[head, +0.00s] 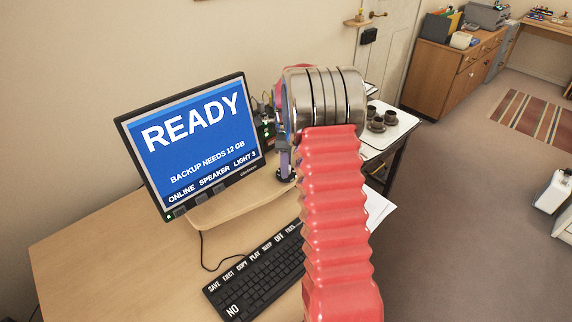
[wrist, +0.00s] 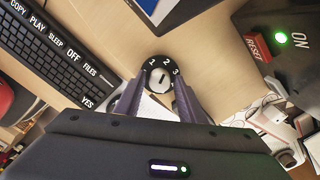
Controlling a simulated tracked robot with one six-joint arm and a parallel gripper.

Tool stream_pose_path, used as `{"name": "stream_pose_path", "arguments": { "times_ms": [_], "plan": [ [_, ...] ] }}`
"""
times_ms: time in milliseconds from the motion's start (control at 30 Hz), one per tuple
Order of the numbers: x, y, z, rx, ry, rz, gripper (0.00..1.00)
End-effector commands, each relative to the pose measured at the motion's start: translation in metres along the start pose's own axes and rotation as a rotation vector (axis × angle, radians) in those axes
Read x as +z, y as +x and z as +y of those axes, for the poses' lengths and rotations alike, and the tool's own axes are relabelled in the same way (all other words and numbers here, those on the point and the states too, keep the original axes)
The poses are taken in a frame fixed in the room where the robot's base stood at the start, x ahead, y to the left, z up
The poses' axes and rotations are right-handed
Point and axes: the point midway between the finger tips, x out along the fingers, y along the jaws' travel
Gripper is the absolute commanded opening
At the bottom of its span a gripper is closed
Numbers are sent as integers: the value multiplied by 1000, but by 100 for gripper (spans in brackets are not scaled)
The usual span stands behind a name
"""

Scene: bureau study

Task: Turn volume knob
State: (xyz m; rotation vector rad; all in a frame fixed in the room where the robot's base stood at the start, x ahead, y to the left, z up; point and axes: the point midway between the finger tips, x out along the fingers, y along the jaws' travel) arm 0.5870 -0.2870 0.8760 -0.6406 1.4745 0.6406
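The volume knob (wrist: 158,79) is a small pale round knob with a dark mark on its face. It sits in a black dial (wrist: 151,63) marked 1, 2 and 3 in the wrist view. I cannot tell for sure which number its mark points to. My gripper (wrist: 157,92) is open, with one grey-purple finger on each side of the dial's near part. I cannot tell whether the fingers touch the knob. In the head view, my arm hides most of this spot, and a purple finger (head: 284,158) shows beside a dark base.
A monitor (head: 196,145) reading READY, SPEAKER and LIGHT 3 stands on the desk (head: 110,250). A keyboard (head: 258,272) lies in front. A black box with a red RESET button (wrist: 257,47) and green light is near the gripper. A white tray (head: 398,126) holds dark cups.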

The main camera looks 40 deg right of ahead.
Motion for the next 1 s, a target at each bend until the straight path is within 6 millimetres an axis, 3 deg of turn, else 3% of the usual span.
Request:
{"name": "stream_pose_path", "arguments": {
  "times_ms": [433, 1000],
  "plan": [
    [0, 0, 0, -1, 0, 0, 4],
    [0, -1, -1, -2, -135, 0, 4]
  ]
}}
